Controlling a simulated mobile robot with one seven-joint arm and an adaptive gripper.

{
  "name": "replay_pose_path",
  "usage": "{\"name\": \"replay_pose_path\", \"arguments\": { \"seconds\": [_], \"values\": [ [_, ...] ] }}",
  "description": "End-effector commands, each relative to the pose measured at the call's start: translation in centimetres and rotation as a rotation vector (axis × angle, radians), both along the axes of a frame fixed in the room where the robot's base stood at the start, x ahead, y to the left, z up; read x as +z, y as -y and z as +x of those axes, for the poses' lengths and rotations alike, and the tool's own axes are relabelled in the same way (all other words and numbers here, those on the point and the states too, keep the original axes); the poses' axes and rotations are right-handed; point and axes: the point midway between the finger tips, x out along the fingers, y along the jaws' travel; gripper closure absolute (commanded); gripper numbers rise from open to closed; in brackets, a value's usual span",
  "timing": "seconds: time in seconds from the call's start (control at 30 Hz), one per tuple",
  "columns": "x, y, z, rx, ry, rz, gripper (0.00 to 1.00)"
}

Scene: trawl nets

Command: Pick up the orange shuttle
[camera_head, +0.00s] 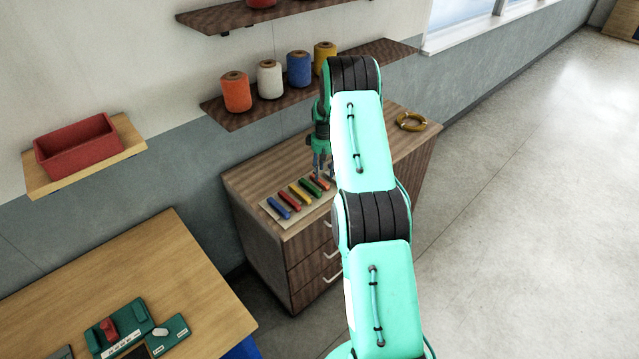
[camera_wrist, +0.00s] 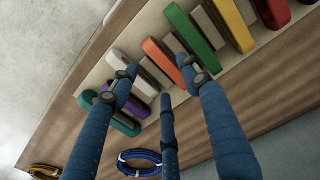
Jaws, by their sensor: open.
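The orange shuttle (camera_wrist: 158,56) lies on a pale mat (camera_wrist: 135,42), between a green shuttle (camera_wrist: 194,38) and a white one (camera_wrist: 140,82) in the wrist view. In the head view the orange shuttle (camera_head: 320,182) is at the right end of the visible row, partly hidden by my arm. My gripper (camera_wrist: 158,75) has blue fingers and is open and empty. Its fingertips appear on both sides of the orange shuttle's lower end, with a third finger below. My gripper (camera_head: 320,170) hangs over the mat in the head view. I cannot tell whether the fingers touch anything.
The mat lies on a wooden drawer cabinet (camera_head: 262,180). Yellow (camera_wrist: 231,22), purple (camera_wrist: 143,104) and teal (camera_wrist: 112,118) shuttles are among the neighbours. A blue coil (camera_wrist: 139,163) and a yellow coil (camera_head: 411,122) lie nearby. A spool shelf (camera_head: 228,120) juts out above the cabinet.

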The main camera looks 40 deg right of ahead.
Motion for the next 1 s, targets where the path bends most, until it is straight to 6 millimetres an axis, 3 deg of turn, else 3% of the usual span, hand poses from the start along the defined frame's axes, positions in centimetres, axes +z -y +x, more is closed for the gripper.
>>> {"name": "replay_pose_path", "arguments": {
  "seconds": [0.37, 1.0],
  "values": [
    [-0.3, 0.0, 0.0, 0.0, 0.0, 0.0, 0.53],
    [-5.1, -0.2, 0.0, 0.0, 0.001, 0.0, 0.53]
  ]
}}
